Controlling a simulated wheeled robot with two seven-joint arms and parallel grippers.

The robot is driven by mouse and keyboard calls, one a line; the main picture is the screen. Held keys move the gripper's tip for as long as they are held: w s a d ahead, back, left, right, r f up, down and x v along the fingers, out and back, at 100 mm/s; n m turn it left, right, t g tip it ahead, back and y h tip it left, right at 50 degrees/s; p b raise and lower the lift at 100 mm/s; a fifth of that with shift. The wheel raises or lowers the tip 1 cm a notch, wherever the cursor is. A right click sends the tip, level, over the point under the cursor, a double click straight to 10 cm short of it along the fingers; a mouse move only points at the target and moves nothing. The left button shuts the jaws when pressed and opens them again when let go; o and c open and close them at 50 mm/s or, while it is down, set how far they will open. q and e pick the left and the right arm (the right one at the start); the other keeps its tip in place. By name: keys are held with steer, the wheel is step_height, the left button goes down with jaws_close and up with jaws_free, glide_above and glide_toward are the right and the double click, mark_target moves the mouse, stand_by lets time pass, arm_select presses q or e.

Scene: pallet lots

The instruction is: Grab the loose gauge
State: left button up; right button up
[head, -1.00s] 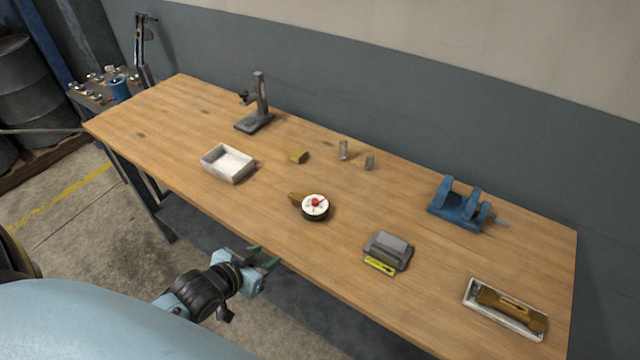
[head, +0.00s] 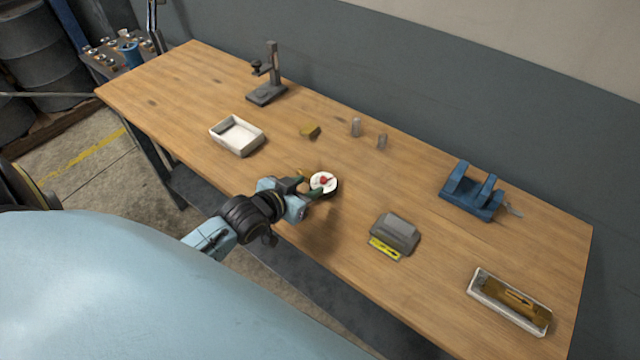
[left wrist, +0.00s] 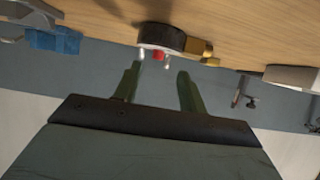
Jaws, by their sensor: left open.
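My left gripper (head: 309,188) is open at the gauge's near left side. In the left wrist view its two green fingers (left wrist: 161,75) are apart with nothing between them. Whether a finger touches the gauge is unclear. My right gripper is not in view.
A grey block (head: 396,232), a blue fixture (head: 456,189) and a white box (head: 480,292) lie to the right.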

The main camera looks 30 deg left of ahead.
mark_target(323, 179)
arm_select(q)
steer(key=x, duration=0.4)
steer(key=shift+w+d+f+b, duration=0.1)
steer(key=shift+w+d+b, duration=0.15)
steer(key=shift+w+b, duration=0.15)
jaws_close()
